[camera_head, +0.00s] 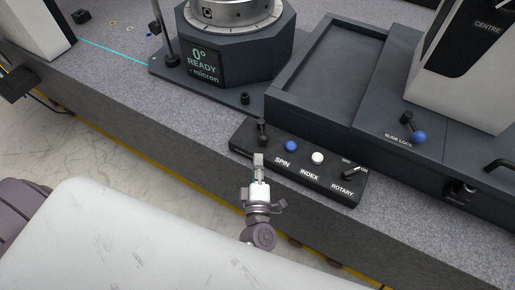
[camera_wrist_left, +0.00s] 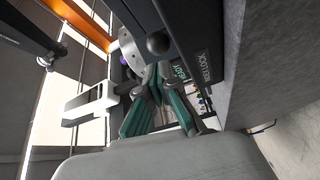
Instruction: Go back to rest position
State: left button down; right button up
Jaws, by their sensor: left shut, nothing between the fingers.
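My left gripper (camera_head: 258,160) is shut and empty in the head view. Its fingertips point up the picture, just below the black lever at the left end of the control box (camera_head: 308,196). Whether they touch the box I cannot tell. The left wrist view shows its two green-padded fingers (camera_wrist_left: 160,75) drawn together at the tips. My right gripper is in neither view.
The box carries a blue button (camera_head: 291,146), a white button (camera_head: 317,158) and a rotary switch (camera_head: 354,173). Behind it stands a rotary table with a display (camera_head: 203,65) reading "0° READY".

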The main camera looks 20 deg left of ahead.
pick_arm(q)
jog(key=shift+s+a+f, duration=0.1)
jog(key=shift+s+a, duration=0.05)
jog(key=shift+s, duration=0.9)
